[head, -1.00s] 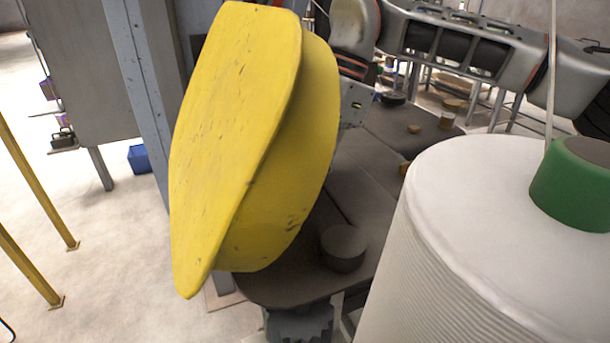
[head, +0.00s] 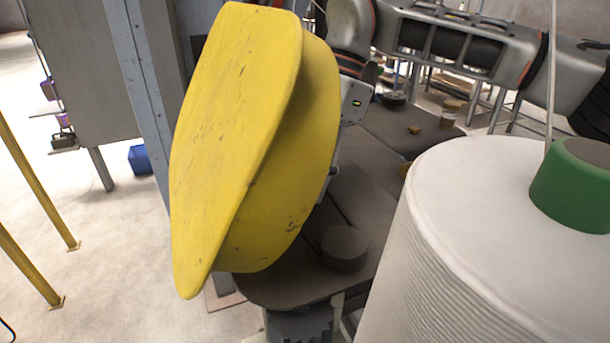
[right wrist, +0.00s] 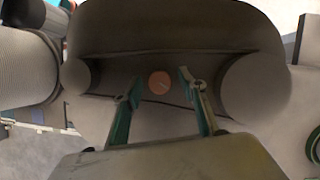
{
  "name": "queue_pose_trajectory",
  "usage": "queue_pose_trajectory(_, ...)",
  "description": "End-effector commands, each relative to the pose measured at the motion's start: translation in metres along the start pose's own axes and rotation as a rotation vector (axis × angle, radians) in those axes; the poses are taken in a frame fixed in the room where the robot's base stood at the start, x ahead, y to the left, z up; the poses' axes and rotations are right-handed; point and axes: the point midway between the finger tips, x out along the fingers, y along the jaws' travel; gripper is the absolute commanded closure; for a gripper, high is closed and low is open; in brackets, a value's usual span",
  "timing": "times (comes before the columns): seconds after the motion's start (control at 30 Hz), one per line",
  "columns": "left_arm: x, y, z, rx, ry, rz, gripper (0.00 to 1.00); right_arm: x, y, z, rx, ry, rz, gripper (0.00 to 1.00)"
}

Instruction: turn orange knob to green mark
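The orange knob (right wrist: 159,82) shows in the right wrist view as a small round disc with a thin line on its face, on a dark grey-brown surface. My right gripper (right wrist: 160,84) is open, with one teal-padded finger on each side of the knob. A gap shows between each fingertip and the knob; I cannot tell how far the fingertips are from it in depth. I cannot make out a green mark beside the knob. In the head view the yellow cover hides my right gripper and the knob. My left gripper is not in view.
In the head view a large yellow cover (head: 235,140) fills the centre. A white ribbed cylinder with a green cap (head: 572,190) stands at right. A dark surface (head: 365,190) with a round grey knob (head: 344,247) lies between them. Open floor (head: 110,240) is at left.

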Motion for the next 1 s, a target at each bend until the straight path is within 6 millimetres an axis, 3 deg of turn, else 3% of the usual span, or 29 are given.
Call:
queue_pose_trajectory(0.27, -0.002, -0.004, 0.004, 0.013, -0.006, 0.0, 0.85, -0.004, 0.0, 0.0, 0.0, 0.001, 0.0, 0.59)
queue_pose_trajectory(0.47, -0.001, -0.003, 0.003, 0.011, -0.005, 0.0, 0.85, -0.033, -0.001, 0.0, 0.003, 0.002, -0.004, 0.59)
queue_pose_trajectory(0.8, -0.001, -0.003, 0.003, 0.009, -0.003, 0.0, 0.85, -0.06, 0.0, -0.071, 0.005, 0.0, -0.001, 0.59)
queue_pose_trajectory(1.0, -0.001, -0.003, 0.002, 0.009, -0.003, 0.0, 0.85, -0.071, 0.0, -0.1, 0.003, 0.001, -0.001, 0.59)
